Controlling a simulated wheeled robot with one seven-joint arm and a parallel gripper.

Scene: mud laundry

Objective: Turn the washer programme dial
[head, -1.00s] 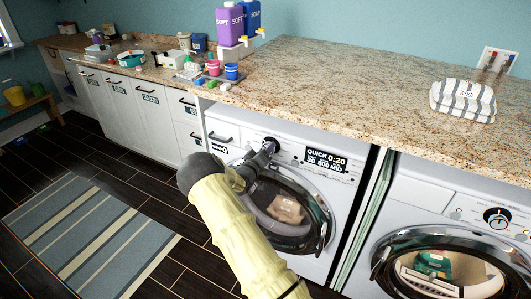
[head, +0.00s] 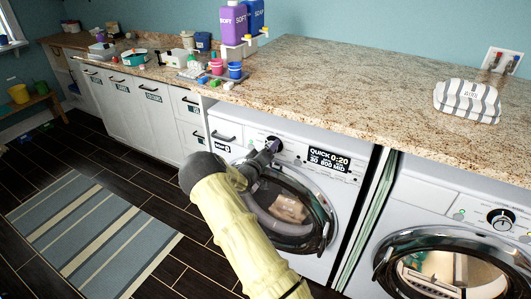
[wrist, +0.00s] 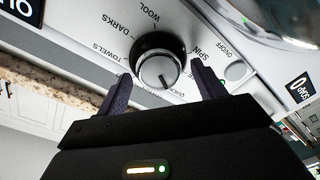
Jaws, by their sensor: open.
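The washer (head: 318,187) stands under the counter with its round glass door shut. Its display reads QUICK 0:20. In the wrist view the programme dial (wrist: 158,62) is a black-rimmed silver knob with labels around it, including DARKS, WOOL, TOWELS, SPIN and QUICK. Its dark pointer line aims toward the QUICK side. My gripper (wrist: 160,85) is open, one finger on each side of the dial, with gaps showing between fingers and knob. In the head view my gripper (head: 268,152) is at the washer's panel and mostly covers the dial.
An ON/OFF button (wrist: 236,72) sits close beside the right finger in the wrist view. The granite counter (head: 330,80) overhangs the panel. A second machine (head: 450,215) stands to the right. A striped rug (head: 95,235) lies on the floor.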

